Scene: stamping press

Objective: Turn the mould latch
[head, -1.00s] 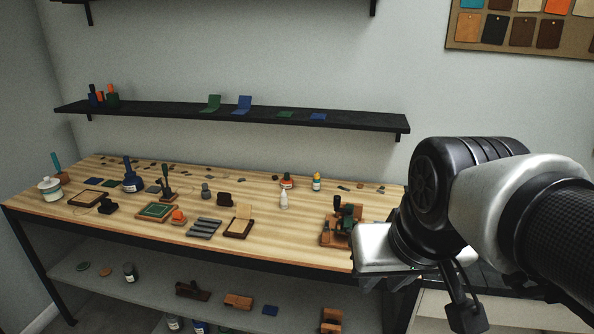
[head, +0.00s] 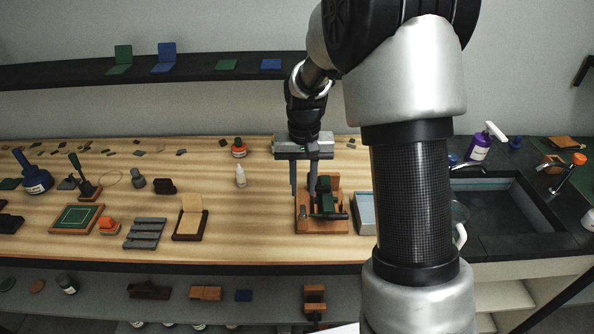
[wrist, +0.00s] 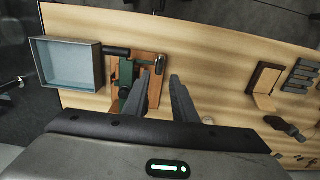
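A wooden fixture (head: 306,226) with a dark green block (head: 327,201) and a black bar across its front (head: 328,216) stands near the front of the bench. In the wrist view it shows as an orange-brown base (wrist: 148,101) with the green part (wrist: 126,72), a black handle (wrist: 116,51) and a metal-ended rod (wrist: 146,60). I cannot tell for certain which part is the mould latch. My gripper (head: 303,194) is open and empty, fingers pointing down over the fixture's left side. In the wrist view my gripper (wrist: 166,76) hides part of it. Contact cannot be told.
A grey box with a pale blue inside (wrist: 70,68) stands close beside the fixture. A sink (head: 497,205) is at the right. A black shelf (head: 220,72) runs behind.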

